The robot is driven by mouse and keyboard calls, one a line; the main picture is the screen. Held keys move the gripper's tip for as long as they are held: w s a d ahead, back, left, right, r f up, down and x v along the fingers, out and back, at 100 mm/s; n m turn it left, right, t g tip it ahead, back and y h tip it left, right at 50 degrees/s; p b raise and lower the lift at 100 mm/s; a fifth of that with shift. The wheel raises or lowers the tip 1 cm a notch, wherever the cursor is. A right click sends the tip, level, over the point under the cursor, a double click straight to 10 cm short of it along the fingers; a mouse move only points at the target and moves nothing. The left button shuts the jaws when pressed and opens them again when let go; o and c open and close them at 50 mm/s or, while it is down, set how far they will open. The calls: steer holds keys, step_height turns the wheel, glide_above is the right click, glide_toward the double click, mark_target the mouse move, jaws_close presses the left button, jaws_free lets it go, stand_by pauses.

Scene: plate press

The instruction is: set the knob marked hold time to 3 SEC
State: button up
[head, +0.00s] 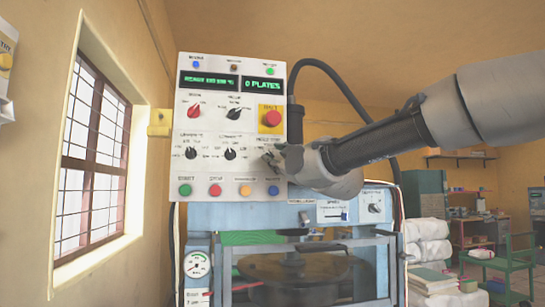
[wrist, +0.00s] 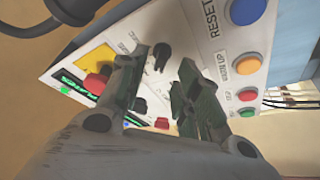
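The control panel (head: 230,75) faces me, with rows of knobs, lamps and buttons. My gripper (head: 275,158) is at its lower right and covers the hold time knob and most of its label in the head view. In the wrist view a black knob (wrist: 160,55), which appears to be the hold time knob, shows between the fingertips of my gripper (wrist: 165,57). The fingers are apart, with a visible gap between the knob and the right finger. I cannot read the knob's setting or its scale.
A red stop button (head: 272,118) on a yellow plate sits just above my gripper. A row of buttons, with a blue one (head: 273,190) at the right end, lies just below. Two more black knobs (head: 191,153) (head: 229,154) are to the left.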

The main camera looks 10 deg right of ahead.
mark_target(271, 155)
steer(key=shift+x, duration=1.55)
jaws_close()
steer(key=shift+m, duration=0.4)
steer(key=m+t+h, duration=0.1)
steer(key=m+h, duration=0.1)
steer(key=m, duration=0.2)
steer(key=shift+f+m, duration=0.1)
steer(key=shift+m, duration=0.2)
steer(key=m+h, duration=0.2)
steer(key=m, duration=0.1)
steer(key=m+t+h, duration=0.1)
steer(key=m, duration=0.2)
steer(key=shift+a+m+h, duration=0.1)
steer(key=shift+m+h, duration=0.3)
steer(key=shift+m, duration=0.3)
